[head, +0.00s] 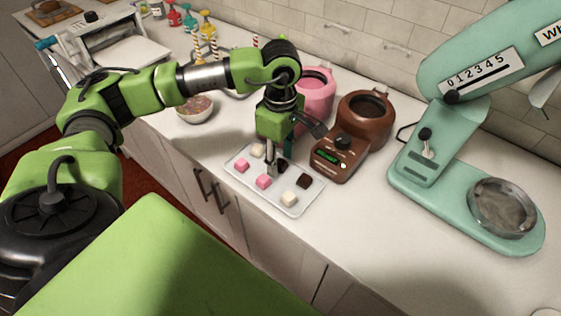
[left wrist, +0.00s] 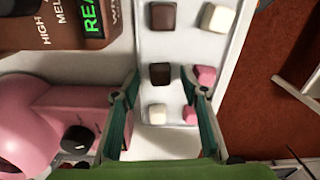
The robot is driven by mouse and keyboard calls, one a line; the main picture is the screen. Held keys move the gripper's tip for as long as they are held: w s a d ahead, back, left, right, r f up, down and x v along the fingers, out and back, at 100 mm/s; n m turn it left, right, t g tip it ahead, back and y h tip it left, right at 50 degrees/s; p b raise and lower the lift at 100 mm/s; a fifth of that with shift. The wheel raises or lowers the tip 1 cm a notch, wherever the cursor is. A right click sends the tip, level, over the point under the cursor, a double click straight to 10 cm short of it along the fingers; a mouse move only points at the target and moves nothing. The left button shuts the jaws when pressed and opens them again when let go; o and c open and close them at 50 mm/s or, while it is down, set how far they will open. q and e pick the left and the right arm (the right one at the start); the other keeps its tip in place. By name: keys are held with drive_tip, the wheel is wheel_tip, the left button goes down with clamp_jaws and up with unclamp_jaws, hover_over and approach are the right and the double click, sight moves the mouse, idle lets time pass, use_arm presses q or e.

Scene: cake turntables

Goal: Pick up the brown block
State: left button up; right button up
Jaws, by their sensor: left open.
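Two brown blocks lie on a white tray (head: 272,202) with pink and white blocks. One brown block (head: 303,181) is at the tray's right side and shows at the top of the left wrist view (left wrist: 162,16). The other brown block (head: 283,163) is partly hidden by my left gripper (head: 272,170) in the head view. In the left wrist view this brown block (left wrist: 160,74) lies just beyond the gap between the open fingers of my left gripper (left wrist: 160,95). The gripper points down over the tray with nothing held. My right gripper is out of view.
Pink blocks (head: 263,181) and white blocks (head: 289,199) lie close around the brown ones. A brown melter (head: 365,120) and a pink melter (head: 315,95) stand behind the tray. A mint stand mixer (head: 440,180) is at right. Counter right of the tray is clear.

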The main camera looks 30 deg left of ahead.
use_arm(q)
drive_tip(key=c, duration=1)
drive_tip(key=shift+r, duration=0.1)
drive_tip(key=shift+r+b, duration=0.4)
drive_tip(key=shift+r, duration=0.1)
drive_tip(key=r, duration=0.1)
drive_tip(key=r+b, duration=0.1)
drive_tip(key=shift+s+a+r, duration=0.1)
drive_tip(key=shift+s+r, duration=0.2)
drive_tip(key=shift+r, duration=0.05)
drive_tip(key=s+r, duration=0.3)
drive_tip(key=s, duration=0.1)
drive_tip(key=s+a+r+b, duration=0.1)
drive_tip(key=s+r, duration=0.2)
drive_tip(key=s, duration=0.1)
drive_tip(key=s+a+r+b, duration=0.1)
drive_tip(key=s+r, duration=0.2)
drive_tip(key=s, duration=0.2)
drive_tip(key=shift+s+r, duration=0.1)
